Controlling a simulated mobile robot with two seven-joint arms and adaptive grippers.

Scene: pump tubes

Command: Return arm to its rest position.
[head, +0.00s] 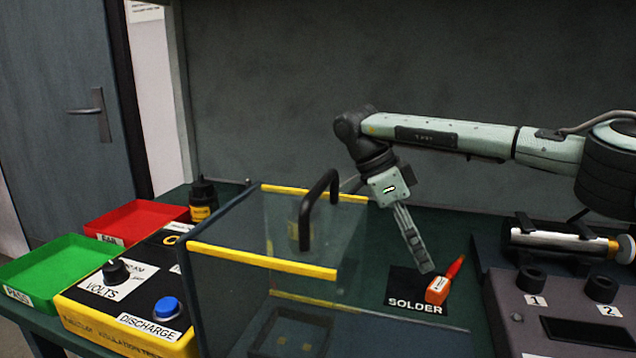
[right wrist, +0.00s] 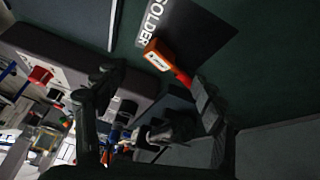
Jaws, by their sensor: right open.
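My right arm reaches in from the right in the head view, and its gripper (head: 412,240) points down over the black SOLDER mat (head: 405,284). In the right wrist view the gripper (right wrist: 150,95) has its two fingers wide apart with nothing between them held. An orange solder tool (head: 438,290) with a red tip lies at the right edge of the mat, close to the fingertips in the head view. It also shows in the right wrist view (right wrist: 158,54), apart from the fingers. My left gripper is not in view.
A clear box with yellow edges (head: 262,259) and a black handle (head: 319,205) stands left of the gripper. A grey console (head: 540,310) with a metal tube (head: 560,242) is at right. Green (head: 45,262) and red (head: 135,218) trays and a yellow tester (head: 130,325) are at left.

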